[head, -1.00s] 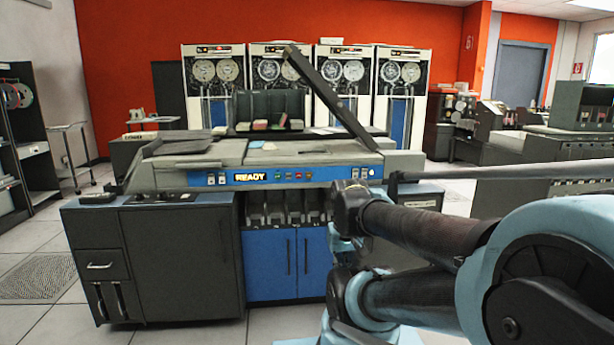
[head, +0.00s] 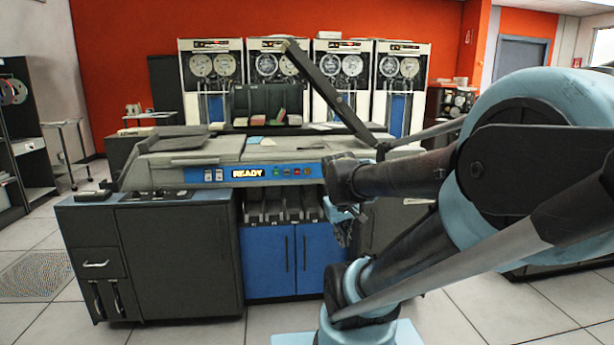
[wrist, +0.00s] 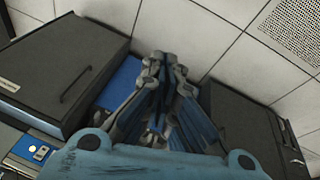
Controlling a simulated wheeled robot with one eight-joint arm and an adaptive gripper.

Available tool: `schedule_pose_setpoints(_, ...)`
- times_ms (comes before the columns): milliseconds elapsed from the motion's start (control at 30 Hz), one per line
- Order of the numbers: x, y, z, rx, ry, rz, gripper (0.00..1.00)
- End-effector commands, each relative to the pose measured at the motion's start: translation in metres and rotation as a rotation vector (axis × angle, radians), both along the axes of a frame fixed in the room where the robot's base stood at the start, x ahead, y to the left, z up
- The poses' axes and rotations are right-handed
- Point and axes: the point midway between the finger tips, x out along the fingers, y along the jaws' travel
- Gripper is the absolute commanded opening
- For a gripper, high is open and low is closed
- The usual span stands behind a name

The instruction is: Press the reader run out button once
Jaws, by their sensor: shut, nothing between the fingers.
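The card reader (head: 185,160) stands ahead, with a blue control strip (head: 215,176) along its front. The strip carries a lit READY sign (head: 247,173), white buttons at its left end and small coloured buttons (head: 290,171) right of the sign. Button labels are too small to read, so I cannot tell which is run out. My arm covers the strip's right end in the head view. My gripper (head: 343,232) hangs below the strip, in front of the machine's right part. In the wrist view my gripper (wrist: 165,62) is shut and empty, with its fingers together, apart from the buttons.
Blue cabinet doors (head: 268,265) and a dark cabinet (head: 175,255) form the machine's lower front. A raised dark bar (head: 325,90) slants above its top. Tape drives (head: 345,75) stand at the back. The floor at front left is clear.

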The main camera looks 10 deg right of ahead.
Motion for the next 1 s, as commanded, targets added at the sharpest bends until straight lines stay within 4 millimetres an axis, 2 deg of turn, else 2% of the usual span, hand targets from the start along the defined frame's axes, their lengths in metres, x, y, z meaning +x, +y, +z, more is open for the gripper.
schedule_pose_setpoints(33, 0.016, -0.003, 0.007, -0.029, -0.011, 0.026, 0.0)
schedule_pose_setpoints(200, 0.068, -0.013, 0.024, -0.132, -0.047, 0.111, 0.0)
schedule_pose_setpoints(500, 0.165, -0.021, 0.046, -0.319, -0.104, 0.268, 0.0)
schedule_pose_setpoints(767, 0.251, -0.017, 0.054, -0.483, -0.146, 0.407, 0.0)
schedule_pose_setpoints(1000, 0.328, -0.006, 0.05, -0.641, -0.176, 0.536, 0.0)
